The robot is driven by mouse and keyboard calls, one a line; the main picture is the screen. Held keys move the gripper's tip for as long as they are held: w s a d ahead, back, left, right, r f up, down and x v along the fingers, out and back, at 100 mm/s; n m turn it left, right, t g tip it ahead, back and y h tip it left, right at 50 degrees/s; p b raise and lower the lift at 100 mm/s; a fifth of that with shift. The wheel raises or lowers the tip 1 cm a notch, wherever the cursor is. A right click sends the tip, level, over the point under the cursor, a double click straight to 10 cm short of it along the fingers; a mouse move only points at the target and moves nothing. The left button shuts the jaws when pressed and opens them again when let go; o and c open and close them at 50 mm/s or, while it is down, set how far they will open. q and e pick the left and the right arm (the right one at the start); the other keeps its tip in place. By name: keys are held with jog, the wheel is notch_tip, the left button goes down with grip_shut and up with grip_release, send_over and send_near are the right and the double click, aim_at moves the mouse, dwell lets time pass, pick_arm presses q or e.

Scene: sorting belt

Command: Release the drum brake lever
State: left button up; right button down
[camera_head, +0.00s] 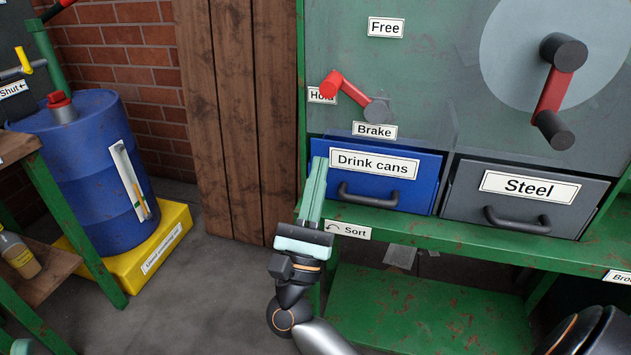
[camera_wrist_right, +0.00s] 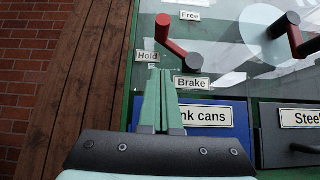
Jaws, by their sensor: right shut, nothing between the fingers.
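The brake lever (camera_head: 346,88) is red with a dark pivot and sits on the green panel, above the "Brake" label (camera_head: 374,131). Its red end points up-left, beside the "Hold" label (camera_head: 321,95); the "Free" label (camera_head: 385,27) is higher on the panel. The lever also shows in the right wrist view (camera_wrist_right: 172,38). My right gripper (camera_head: 318,165) is shut and empty, pointing up, below the lever and in front of the left edge of the drink cans drawer. In the right wrist view its green fingers (camera_wrist_right: 159,75) lie together below the lever.
A blue "Drink cans" drawer (camera_head: 414,184) and a grey "Steel" drawer (camera_head: 470,188) sit under the panel. A red-and-black crank (camera_head: 552,92) is at the right. A blue barrel (camera_head: 75,165) stands at the left on a yellow base (camera_head: 185,224). Wooden planks (camera_head: 230,120) border the panel.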

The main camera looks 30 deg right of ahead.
aim_at(354, 100)
pick_arm(q)
jog(key=shift+r+p, duration=0.4)
jog(key=shift+r, duration=0.05)
pick_arm(e)
jog(key=shift+w+d+r, duration=0.4)
jog(key=shift+d+r, duration=0.15)
jog(key=shift+r, duration=0.8)
jog(key=shift+w+d+r, duration=0.4)
jog(key=shift+d+r, duration=0.1)
jog(key=shift+r, duration=0.85)
jog(key=shift+w+d+r, duration=0.4)
jog(key=shift+d+r, duration=0.15)
jog(key=shift+r, duration=0.8)
pick_arm(q)
jog(key=shift+a, duration=0.2)
